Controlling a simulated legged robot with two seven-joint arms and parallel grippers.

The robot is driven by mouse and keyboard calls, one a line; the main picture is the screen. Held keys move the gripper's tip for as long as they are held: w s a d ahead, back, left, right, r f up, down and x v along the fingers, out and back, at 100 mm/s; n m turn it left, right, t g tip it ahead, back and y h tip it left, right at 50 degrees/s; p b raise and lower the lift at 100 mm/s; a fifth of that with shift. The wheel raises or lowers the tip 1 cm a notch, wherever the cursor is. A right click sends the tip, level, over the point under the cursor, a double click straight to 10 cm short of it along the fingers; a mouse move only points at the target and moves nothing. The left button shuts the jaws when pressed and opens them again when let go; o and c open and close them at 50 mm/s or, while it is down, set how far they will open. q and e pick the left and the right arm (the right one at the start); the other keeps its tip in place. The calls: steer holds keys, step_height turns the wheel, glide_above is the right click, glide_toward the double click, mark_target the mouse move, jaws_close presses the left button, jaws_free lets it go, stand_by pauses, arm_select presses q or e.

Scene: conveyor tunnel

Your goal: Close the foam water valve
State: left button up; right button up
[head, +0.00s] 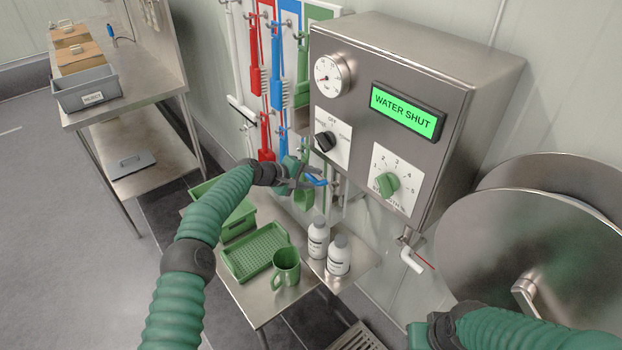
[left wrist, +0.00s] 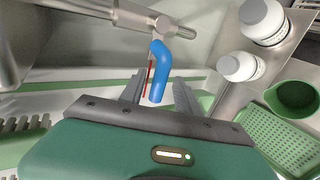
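The blue valve lever (head: 316,181) hangs below the steel control box and is bent downward. In the left wrist view the blue lever (left wrist: 158,72) joins a steel pipe fitting at its top. My left gripper (head: 304,177) is open at the lever. In the left wrist view its two fingers (left wrist: 160,92) stand either side of the lever's lower end, with a gap visible on both sides. The green display (head: 407,110) on the box reads "WATER SHUT". My right gripper's green body (head: 420,335) shows at the bottom edge; its fingers are hidden.
A white-handled valve (head: 413,261) hangs under the box's right side. A steel hose reel (head: 520,250) fills the right. Brushes (head: 257,75) hang behind.

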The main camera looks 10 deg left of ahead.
arm_select(q)
steer(key=shift+s+r, duration=0.1)
steer(key=shift+r, duration=0.05)
steer(key=shift+s+a+r, duration=0.1)
steer(key=shift+a+r, duration=0.1)
steer(key=b+v, duration=0.1)
steer(key=v, duration=1.5)
steer(key=shift+f, duration=0.2)
steer(key=shift+s, duration=0.15)
